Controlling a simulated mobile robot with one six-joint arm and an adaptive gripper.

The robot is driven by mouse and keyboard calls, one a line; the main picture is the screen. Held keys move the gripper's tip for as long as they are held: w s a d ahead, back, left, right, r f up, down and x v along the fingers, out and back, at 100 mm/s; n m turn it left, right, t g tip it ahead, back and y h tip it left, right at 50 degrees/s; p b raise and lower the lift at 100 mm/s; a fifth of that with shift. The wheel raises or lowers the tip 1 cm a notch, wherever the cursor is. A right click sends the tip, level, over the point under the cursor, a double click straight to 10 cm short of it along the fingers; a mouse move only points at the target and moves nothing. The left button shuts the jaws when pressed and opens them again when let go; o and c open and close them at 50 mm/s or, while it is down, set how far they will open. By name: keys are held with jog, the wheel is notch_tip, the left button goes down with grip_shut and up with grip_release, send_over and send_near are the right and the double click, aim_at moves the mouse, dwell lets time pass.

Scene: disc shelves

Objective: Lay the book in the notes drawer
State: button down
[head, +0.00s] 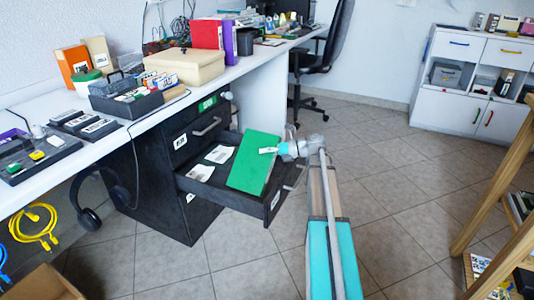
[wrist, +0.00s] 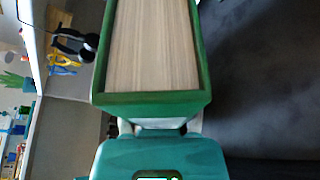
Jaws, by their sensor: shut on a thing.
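A green book (head: 255,162) is tilted over the open drawer (head: 228,202) of the black cabinet under the desk. In the head view its lower end is over or in the drawer; whether it touches the bottom I cannot tell. My gripper (head: 272,150) is shut on the book at its upper right edge. In the wrist view the book (wrist: 152,50) fills the middle, with its page block and green cover edges facing the camera. The fingertips are hidden behind it. White papers lie in the drawer to the left of the book.
The desk (head: 130,120) above holds a dark tray (head: 125,98), a beige box (head: 187,66) and red and purple binders. Black headphones (head: 88,200) hang at the desk's front. A wooden rack (head: 497,190) stands at the right. The tiled floor between is clear.

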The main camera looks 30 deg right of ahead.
jog(key=shift+f+b, duration=1.25)
jog(key=shift+f, duration=0.2)
jog(key=shift+c, duration=0.8)
grip_release()
jog(key=shift+s, duration=0.1)
jog(key=shift+s+a+f, duration=0.1)
jog(key=shift+s, duration=0.05)
